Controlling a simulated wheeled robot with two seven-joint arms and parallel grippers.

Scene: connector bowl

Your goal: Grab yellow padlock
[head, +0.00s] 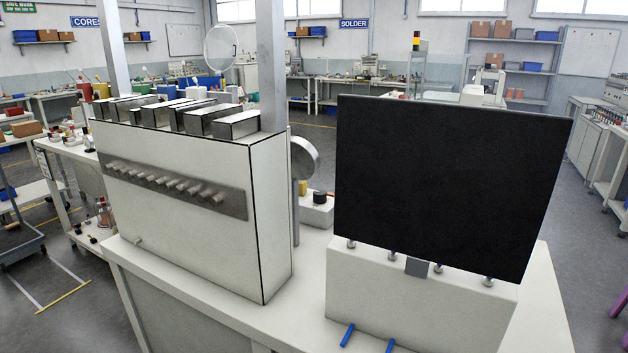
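No padlock can be made out clearly in the head view. A small yellow object (302,187) shows on the white table behind the white cabinet, next to a pale block with a dark round knob (320,197). It is too small and partly hidden to tell what it is. Neither of my grippers is in view.
A white cabinet (200,240) with metal boxes on top stands on the white table (315,270). A black panel (450,185) stands on a white box (420,310) with blue pegs (347,335). Between them is a narrow bare strip. Workbenches and shelves line the room.

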